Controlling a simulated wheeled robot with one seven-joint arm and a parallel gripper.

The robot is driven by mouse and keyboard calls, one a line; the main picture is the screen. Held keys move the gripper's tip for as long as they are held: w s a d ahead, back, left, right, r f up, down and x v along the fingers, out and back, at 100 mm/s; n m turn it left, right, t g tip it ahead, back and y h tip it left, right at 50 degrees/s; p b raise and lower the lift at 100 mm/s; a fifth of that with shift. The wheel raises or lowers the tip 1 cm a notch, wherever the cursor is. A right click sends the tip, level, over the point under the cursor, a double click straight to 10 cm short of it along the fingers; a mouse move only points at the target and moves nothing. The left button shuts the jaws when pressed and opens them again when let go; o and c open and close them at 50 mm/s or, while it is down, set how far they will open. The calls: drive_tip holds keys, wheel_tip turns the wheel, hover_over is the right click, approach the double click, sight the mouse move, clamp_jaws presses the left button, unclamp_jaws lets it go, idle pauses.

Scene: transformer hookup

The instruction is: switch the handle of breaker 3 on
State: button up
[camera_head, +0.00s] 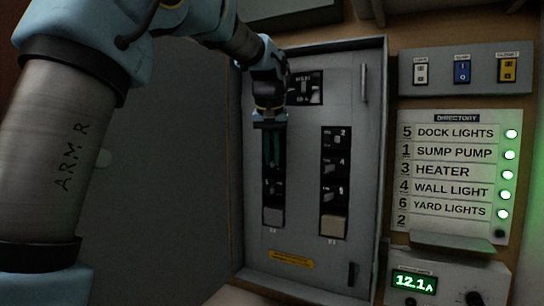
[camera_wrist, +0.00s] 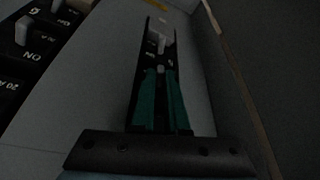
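My gripper (camera_head: 271,164) has two green fingers and is in front of the left breaker column of the grey panel (camera_head: 304,236). In the wrist view the fingers (camera_wrist: 161,72) have a narrow dark gap between them, and a small pale handle (camera_wrist: 160,70) shows at the tips. I cannot tell whether they touch it. The fingers hide the middle of the left column, so breaker 3's number and handle position cannot be read. A lower left breaker (camera_head: 274,189) shows below the fingertips. The directory (camera_head: 455,170) lists 3 as heater, with a lit green lamp.
The right breaker column (camera_head: 334,168) stands beside my gripper. Pale blocks sit below both columns. The open panel door (camera_head: 150,190) is at the left. Three switches (camera_head: 462,72) are at upper right. A meter (camera_head: 414,282) reads 12.1 A.

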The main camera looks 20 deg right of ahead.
drive_tip(key=o, duration=0.5)
drive_tip(key=shift+c, duration=0.2)
drive_tip(key=b+v, duration=0.1)
drive_tip(key=v, duration=0.9)
drive_tip(key=shift+s+r, duration=0.2)
drive_tip(key=shift+r, duration=0.15)
drive_tip(key=shift+s+a, duration=0.1)
drive_tip(key=shift+a, duration=0.1)
